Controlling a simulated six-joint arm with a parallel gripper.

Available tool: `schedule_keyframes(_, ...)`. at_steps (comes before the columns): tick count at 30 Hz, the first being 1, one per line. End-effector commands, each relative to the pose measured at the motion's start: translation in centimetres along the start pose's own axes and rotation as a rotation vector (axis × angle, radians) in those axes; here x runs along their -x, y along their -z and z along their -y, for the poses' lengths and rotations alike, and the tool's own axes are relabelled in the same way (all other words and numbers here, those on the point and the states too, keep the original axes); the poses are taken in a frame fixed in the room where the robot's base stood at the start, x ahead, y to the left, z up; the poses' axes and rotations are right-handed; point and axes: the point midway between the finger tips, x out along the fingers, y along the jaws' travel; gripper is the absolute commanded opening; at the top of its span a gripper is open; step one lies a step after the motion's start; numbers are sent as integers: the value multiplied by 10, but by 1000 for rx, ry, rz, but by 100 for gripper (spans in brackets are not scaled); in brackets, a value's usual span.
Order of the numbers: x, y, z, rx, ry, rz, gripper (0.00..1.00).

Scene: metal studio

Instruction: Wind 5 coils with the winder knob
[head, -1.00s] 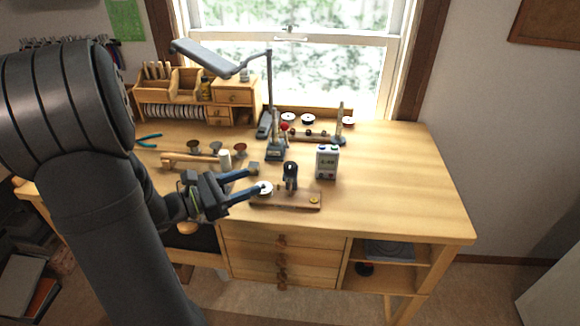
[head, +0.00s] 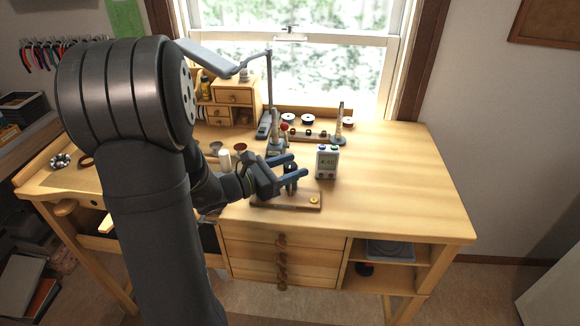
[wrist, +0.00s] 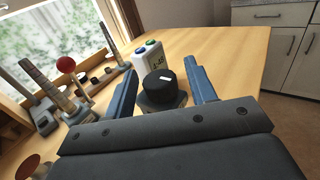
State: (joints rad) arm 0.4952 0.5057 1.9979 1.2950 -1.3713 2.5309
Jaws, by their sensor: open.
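The winder is a wooden base board (head: 275,203) near the desk's front edge, with a brass part (head: 314,199) at its right end. Its dark upright part (head: 290,187) is partly hidden by my gripper in the head view. The black round winder knob (wrist: 160,88), with a small white mark, shows in the wrist view. My gripper (head: 299,170) is open, with its blue fingers pointing right. In the wrist view the fingers (wrist: 161,66) stand on either side of the knob, with visible gaps. A white counter box (head: 327,161) stands just beyond; its digits are too small to read surely.
A soldering-type stand with a red ball (head: 284,127) and a rack of spools (head: 308,119) stand behind. A lamp (head: 268,95) and a small drawer cabinet (head: 234,96) are at the back left. The desk's right side (head: 410,185) is clear.

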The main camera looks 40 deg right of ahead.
Motion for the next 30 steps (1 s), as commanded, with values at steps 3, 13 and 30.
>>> schedule_keyframes(3,0,0,0,0,0,0,51)
schedule_keyframes(13,0,0,0,0,0,0,7)
schedule_keyframes(30,0,0,-1,-2,195,1,7)
